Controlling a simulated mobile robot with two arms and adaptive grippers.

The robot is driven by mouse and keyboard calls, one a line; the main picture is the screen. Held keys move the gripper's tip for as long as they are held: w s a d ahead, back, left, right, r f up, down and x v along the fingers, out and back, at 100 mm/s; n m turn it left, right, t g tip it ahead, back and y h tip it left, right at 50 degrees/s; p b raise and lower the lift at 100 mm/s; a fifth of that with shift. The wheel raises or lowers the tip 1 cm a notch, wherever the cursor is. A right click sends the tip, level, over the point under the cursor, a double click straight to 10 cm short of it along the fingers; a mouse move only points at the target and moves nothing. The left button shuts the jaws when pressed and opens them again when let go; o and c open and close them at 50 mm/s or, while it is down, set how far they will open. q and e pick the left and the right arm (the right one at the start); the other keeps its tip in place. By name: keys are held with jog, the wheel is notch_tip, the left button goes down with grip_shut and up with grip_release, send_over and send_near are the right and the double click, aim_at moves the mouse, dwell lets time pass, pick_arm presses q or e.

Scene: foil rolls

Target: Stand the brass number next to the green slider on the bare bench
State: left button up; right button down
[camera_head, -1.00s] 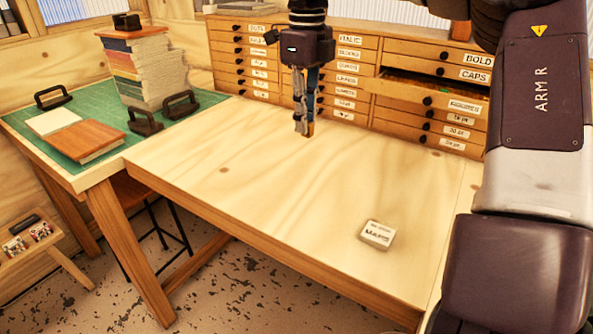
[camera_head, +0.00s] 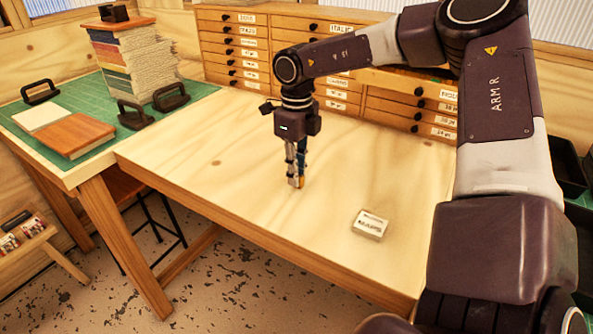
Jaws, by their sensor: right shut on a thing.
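My right gripper (camera_head: 297,180) points straight down over the middle of the bare wooden bench (camera_head: 230,150). Its fingers are shut on a small brass-coloured piece (camera_head: 299,183), which shows only as a yellowish bit at the fingertips. It looks like the brass number, but most of it is hidden and its shape cannot be read. I cannot tell whether it touches the bench top. I do not see a green slider in this view. My left gripper is not in view.
A small white labelled box (camera_head: 370,225) lies on the bench near the front right. A drawer cabinet (camera_head: 222,50) lines the back, with one drawer (camera_head: 385,82) pulled out. A green mat (camera_head: 60,100) at left holds a paper stack (camera_head: 140,62) and black-handled pieces. The bench around my gripper is clear.

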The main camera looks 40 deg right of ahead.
jog(key=c, duration=1.9)
grip_release()
notch_tip(320, 180, up, 12)
jog(key=b, duration=0.1)
jog(key=shift+r, duration=0.1)
